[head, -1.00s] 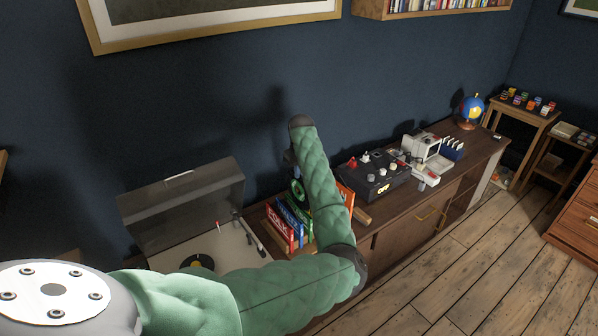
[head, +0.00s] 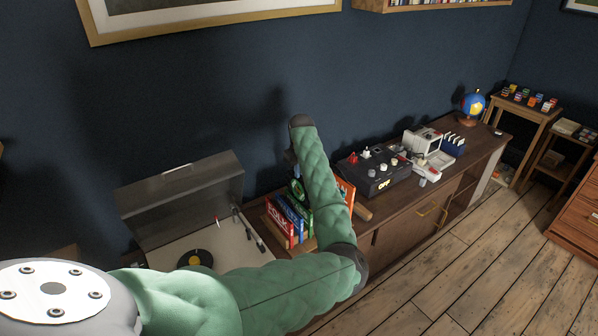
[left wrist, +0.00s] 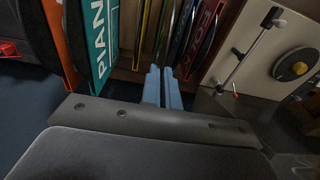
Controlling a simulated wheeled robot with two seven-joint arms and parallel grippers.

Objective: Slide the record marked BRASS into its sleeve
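My left gripper (left wrist: 162,88) has two blue fingers close together with a narrow dark gap. I cannot tell whether anything thin is between them. The fingers point at the row of upright sleeves, among them a teal one lettered PIAN (left wrist: 101,45) and one lettered FOLK (left wrist: 207,30), which is red in the head view (head: 279,218). A dark round shape with a green ring (head: 297,188) shows by the sleeves, partly behind my left arm. A dark record with a yellow label (head: 195,259) lies on the turntable. I cannot read BRASS anywhere. My right gripper is out of view.
The turntable (head: 226,249) has a raised lid (head: 180,195) and stands left of the sleeves. A black box with knobs (head: 376,176) stands to their right on the wooden cabinet (head: 400,225). A globe (head: 472,106) is farther right. Plank floor is clear in front.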

